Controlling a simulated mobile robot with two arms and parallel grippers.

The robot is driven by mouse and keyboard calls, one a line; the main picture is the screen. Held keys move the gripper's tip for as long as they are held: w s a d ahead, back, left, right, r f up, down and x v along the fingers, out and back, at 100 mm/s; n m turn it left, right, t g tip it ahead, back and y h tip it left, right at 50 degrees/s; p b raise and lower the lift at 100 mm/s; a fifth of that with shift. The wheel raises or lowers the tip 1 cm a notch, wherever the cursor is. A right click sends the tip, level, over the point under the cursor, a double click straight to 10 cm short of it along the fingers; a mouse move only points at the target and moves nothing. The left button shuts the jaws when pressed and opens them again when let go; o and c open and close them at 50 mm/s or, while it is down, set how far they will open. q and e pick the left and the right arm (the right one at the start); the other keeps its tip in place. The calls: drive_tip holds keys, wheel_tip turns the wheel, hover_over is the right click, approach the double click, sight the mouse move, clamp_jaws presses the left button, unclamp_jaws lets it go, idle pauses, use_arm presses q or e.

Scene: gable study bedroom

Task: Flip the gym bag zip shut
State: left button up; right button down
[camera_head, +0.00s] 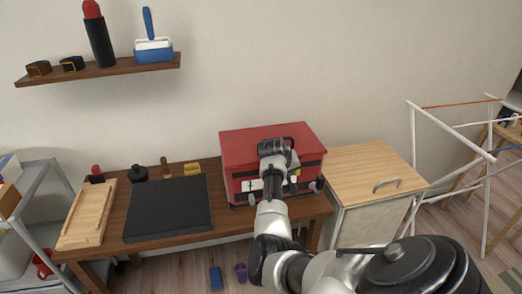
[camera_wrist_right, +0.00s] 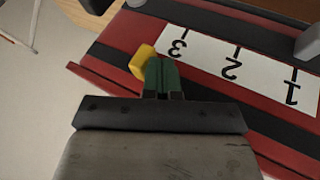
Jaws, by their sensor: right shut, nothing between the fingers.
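The gym bag (camera_head: 240,153) is a red, box-shaped thing with dark bands, standing at the right part of the wooden desk. In the right wrist view the bag (camera_wrist_right: 112,75) shows a white strip (camera_wrist_right: 205,45) numbered 1, 2 and 3. A small yellow tab (camera_wrist_right: 141,62), perhaps the zip's pull, sits beside the 3. My right gripper (camera_wrist_right: 163,64) is shut and empty, its green fingertips right beside the yellow tab; I cannot tell whether they touch. In the head view my right arm hides part of the bag's front. My left gripper is not in view.
A black mat (camera_head: 168,208) and a wooden tray (camera_head: 86,214) lie on the desk (camera_head: 222,229) left of the bag. A wooden-topped cabinet (camera_head: 365,175) stands close on its right, with a white rack (camera_head: 413,150) beyond. A wall shelf (camera_head: 100,70) hangs at upper left.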

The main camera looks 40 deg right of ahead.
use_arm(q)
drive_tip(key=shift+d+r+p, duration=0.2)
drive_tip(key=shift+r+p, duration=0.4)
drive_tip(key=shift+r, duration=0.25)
use_arm(e)
drive_tip(key=s+d, duration=0.4)
drive_tip(key=d, duration=0.2)
drive_tip(key=shift+d, duration=0.15)
